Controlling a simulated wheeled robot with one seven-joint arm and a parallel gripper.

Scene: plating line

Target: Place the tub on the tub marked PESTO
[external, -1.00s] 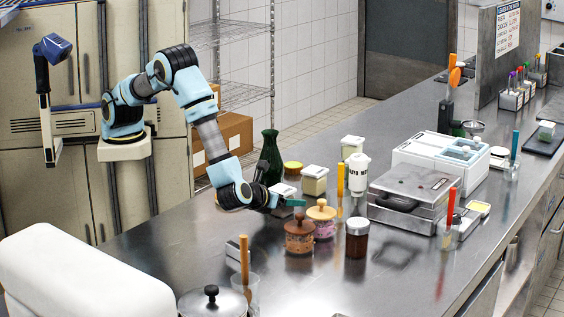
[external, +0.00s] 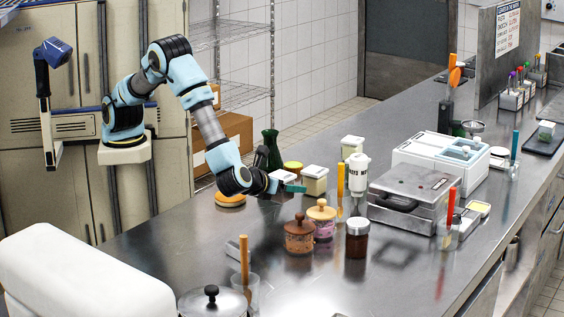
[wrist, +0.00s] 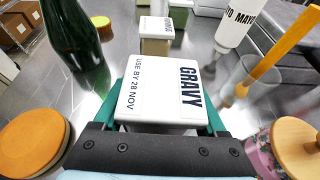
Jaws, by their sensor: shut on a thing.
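My gripper (external: 288,187), with teal fingers, is shut on a tub with a white lid (wrist: 160,92) marked GRAVY and USE BY 28 NOV. In the external view this held tub (external: 284,174) is raised above the counter. A pale tub with a white lid (external: 315,181) stands just right of it; in the wrist view this tub (wrist: 156,46) is just ahead of the held one. Its lid lettering is too small to read. Another such tub (external: 352,147) stands farther back. I cannot make out PESTO on any lid.
A green bottle (external: 271,152) stands close behind my gripper. A white mayo bottle (external: 357,173) and an orange-handled tool in a glass (external: 340,180) stand to the right. Two knobbed jars (external: 299,236) (external: 321,219) stand in front. The left counter is mostly clear.

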